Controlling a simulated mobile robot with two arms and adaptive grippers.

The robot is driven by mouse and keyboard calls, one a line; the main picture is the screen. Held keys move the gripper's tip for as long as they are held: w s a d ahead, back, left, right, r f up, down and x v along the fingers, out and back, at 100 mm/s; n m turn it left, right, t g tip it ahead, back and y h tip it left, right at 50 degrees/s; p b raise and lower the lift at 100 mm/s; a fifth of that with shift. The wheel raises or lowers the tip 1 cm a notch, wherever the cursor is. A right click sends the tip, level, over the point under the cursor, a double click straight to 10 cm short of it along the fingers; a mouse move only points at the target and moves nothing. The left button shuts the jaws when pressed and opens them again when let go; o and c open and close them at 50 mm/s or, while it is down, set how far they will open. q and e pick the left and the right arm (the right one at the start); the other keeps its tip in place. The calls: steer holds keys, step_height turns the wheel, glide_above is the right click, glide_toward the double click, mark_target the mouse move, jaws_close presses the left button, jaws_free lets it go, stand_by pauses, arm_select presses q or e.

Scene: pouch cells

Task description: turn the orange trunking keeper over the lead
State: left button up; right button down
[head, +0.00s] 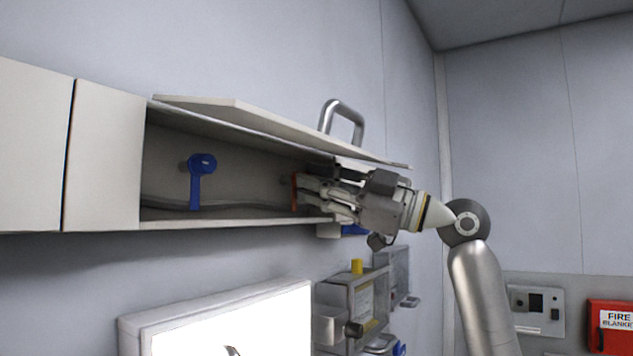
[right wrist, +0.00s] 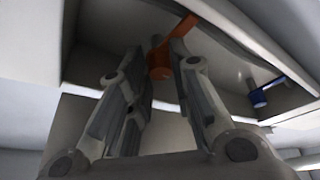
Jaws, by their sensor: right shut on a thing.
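The orange trunking keeper (head: 294,193) is inside the open wall trunking, at the right end of its opening, mostly hidden by my right gripper (head: 304,190). In the right wrist view the keeper's round hub (right wrist: 160,70) sits between the fingertips (right wrist: 161,62), and its orange arm slants up and to the right. My right gripper is shut on the keeper. The grey lead (head: 168,207) runs low along the trunking. Whether the keeper's arm crosses the lead is hidden. My left gripper is not in view.
A blue keeper (head: 202,165) hangs with its arm down across the lead, to the left. The raised trunking lid (head: 235,112) with its metal handle (head: 345,118) slopes just above my right gripper. Below are a white lit panel (head: 225,322) and wall boxes (head: 352,300).

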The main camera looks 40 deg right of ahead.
steer(key=shift+n, duration=0.5)
steer(key=c, duration=1.3)
jaws_free()
steer(key=shift+s, duration=0.1)
steer(key=v, duration=1.2)
steer(key=shift+d+r, duration=0.15)
